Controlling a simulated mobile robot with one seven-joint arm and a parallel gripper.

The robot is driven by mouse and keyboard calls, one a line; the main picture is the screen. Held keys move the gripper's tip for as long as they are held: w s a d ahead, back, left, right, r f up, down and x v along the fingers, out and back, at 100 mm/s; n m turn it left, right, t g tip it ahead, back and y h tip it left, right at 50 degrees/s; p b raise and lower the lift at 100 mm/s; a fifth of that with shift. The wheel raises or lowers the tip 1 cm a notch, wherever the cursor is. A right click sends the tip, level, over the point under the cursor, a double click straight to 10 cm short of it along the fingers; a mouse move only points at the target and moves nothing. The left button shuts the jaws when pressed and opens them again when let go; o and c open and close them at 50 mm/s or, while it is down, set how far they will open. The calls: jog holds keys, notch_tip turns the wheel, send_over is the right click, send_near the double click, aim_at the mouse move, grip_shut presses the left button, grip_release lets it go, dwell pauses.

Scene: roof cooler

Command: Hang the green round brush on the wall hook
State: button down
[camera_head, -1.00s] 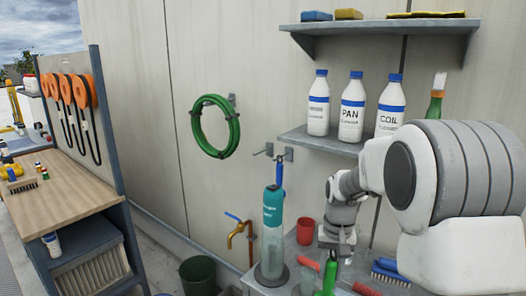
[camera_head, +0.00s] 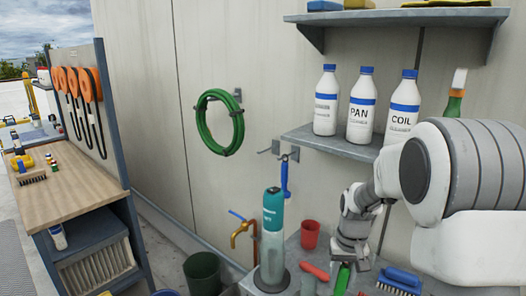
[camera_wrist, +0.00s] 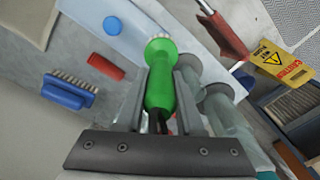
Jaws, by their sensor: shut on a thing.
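My gripper (camera_head: 347,262) is low at the right, above the grey table by the wall, and shut on the green round brush (camera_head: 342,279). In the wrist view the brush's thick green handle (camera_wrist: 160,88) is between the two fingers, with a pale bristle tip (camera_wrist: 158,49) pointing away. Two small wall hooks sit under the lower shelf, left of and above my gripper. The left hook (camera_head: 269,150) looks empty. A blue-handled tool (camera_head: 285,178) hangs at the right hook (camera_head: 291,154).
A teal-topped bottle (camera_head: 273,225), a red cup (camera_head: 310,234) and a blue brush (camera_head: 400,279) stand or lie on the table (camera_head: 375,268). White bottles (camera_head: 361,105) line the lower shelf (camera_head: 335,143). A green hose (camera_head: 220,122) hangs on the wall; a workbench (camera_head: 75,185) is left.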

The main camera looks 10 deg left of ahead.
jog(key=shift+s+d+f, duration=0.25)
jog(key=shift+s+f, duration=0.15)
jog(key=shift+f, duration=0.2)
jog(key=shift+w+r+p, duration=0.2)
jog(key=shift+r+p, duration=0.9)
jog(key=shift+p, duration=0.05)
jog(key=s, duration=0.3)
jog(key=shift+s+a, duration=0.15)
jog(key=shift+s, duration=0.25)
jog(key=shift+a+r, duration=0.1)
